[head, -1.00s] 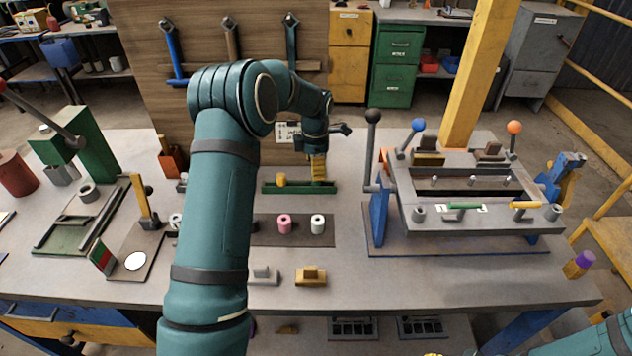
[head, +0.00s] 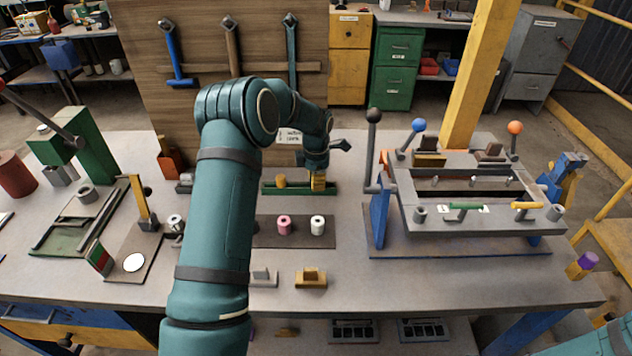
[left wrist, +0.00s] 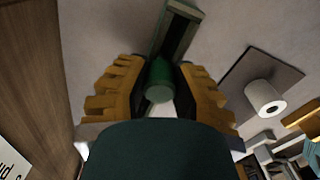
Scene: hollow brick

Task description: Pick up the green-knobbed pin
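The green-knobbed pin (left wrist: 160,82) shows in the left wrist view as a green cylinder end between the two yellow fingers of my left gripper (left wrist: 161,72). It stands at the narrow green holder (head: 299,188); the holder also shows in the left wrist view (left wrist: 191,10). In the head view my left gripper (head: 318,182) points down at the right end of this holder and hides the green knob. The fingers flank the knob closely; I cannot tell whether they touch it. My right gripper is out of view.
A yellow-knobbed piece (head: 281,181) stands in the same holder, left of my gripper. A dark mat (head: 300,238) with pink (head: 284,225) and white (head: 318,225) spools lies in front. A blue-legged fixture (head: 378,219) stands to the right. The pegboard (head: 262,50) rises behind.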

